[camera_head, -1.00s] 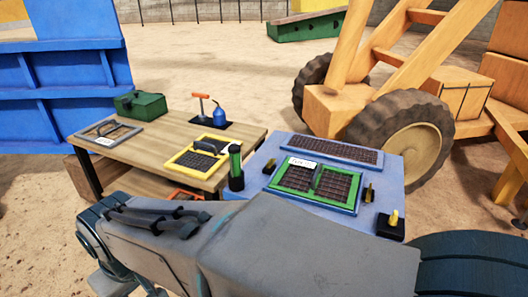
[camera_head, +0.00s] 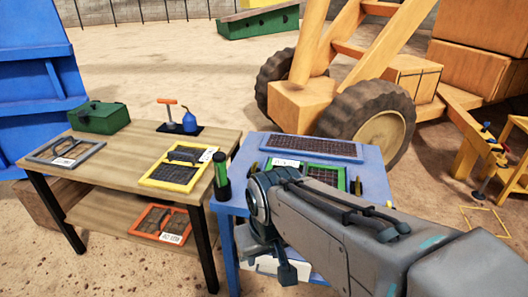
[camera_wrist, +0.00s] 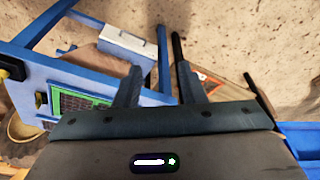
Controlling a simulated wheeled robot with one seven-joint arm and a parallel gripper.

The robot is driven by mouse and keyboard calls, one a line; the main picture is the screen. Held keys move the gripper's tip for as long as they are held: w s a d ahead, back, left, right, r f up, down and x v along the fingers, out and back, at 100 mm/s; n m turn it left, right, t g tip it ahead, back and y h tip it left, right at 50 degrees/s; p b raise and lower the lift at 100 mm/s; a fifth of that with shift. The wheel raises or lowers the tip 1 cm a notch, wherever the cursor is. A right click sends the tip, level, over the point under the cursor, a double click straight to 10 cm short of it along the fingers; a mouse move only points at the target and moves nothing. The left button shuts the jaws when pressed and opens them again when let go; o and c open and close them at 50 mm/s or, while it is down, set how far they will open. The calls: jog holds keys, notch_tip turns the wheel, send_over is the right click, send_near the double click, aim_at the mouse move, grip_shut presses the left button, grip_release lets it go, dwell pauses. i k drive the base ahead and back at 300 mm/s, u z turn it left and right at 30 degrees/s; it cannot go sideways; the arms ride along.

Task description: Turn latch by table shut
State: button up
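A blue stand (camera_head: 232,165) holds a green-framed dark mesh panel (camera_head: 327,174), partly hidden by my arm. The small dark brass latch nearest the table (camera_head: 254,168) is at the panel's left side, just above my wrist; I cannot tell whether it overlaps the frame. The other latch (camera_head: 356,185) is at the panel's right side, and a latch shows in the wrist view (camera_wrist: 40,99) beside the panel (camera_wrist: 72,104). My gripper (camera_wrist: 158,74) is open and empty, its fingers apart, low near the stand's table side. In the head view its fingers are not clear.
A wooden table (camera_head: 128,147) stands left, with a yellow frame (camera_head: 172,182) and green box (camera_head: 99,117) on top and an orange frame (camera_head: 160,224) below. A white box (camera_wrist: 126,41) sits low at the stand.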

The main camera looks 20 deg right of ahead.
aim_at(253, 167)
jog(key=z, duration=0.05)
jog(key=i, duration=1)
